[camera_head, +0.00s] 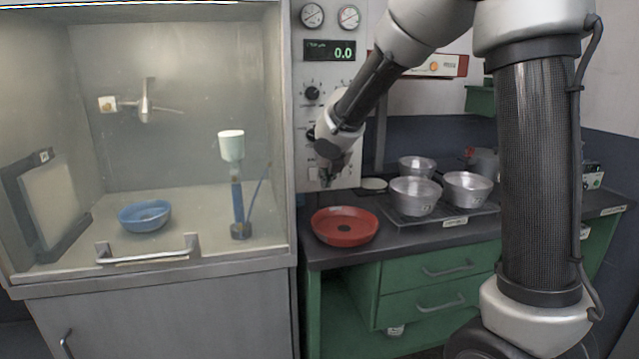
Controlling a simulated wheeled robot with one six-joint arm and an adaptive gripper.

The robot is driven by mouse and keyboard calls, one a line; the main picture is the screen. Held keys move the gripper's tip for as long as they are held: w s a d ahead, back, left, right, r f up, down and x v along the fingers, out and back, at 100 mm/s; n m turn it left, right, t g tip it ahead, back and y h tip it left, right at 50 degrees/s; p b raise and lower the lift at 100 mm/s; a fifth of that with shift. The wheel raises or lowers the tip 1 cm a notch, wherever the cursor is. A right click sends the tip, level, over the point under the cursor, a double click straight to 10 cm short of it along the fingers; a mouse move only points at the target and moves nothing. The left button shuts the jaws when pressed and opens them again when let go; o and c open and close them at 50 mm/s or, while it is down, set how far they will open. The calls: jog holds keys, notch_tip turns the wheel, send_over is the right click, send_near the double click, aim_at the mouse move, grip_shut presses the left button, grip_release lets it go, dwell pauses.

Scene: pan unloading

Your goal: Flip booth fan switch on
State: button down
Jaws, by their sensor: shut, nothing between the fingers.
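The booth (290,200) stands at the left with a clear front. Its control panel (312,80) is the light strip on the booth's right side, with two gauges, a green display reading 0.0 and dark knobs. My gripper (325,180) is shut and empty, at the lower part of this panel, pointing down. My wrist and gripper cover that part of the panel. I cannot make out the fan switch or its position, nor whether my fingertips touch the panel.
A red pan (345,240) sits on the bench (400,240) below my gripper. Several metal pots (414,197) stand on a dark tray to the right. Inside the booth are a blue bowl (145,229) and a blue stand with a white cup (231,146). Green drawers (450,285) are under the bench.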

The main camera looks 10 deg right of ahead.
aim_at(313, 174)
jog(key=w+f, duration=0.4)
jog(key=w, duration=0.3)
jog(key=shift+f, duration=0.15)
jog(key=shift+w+f, duration=0.25)
jog(key=shift+w, duration=0.1)
jog(key=shift+r, duration=0.95)
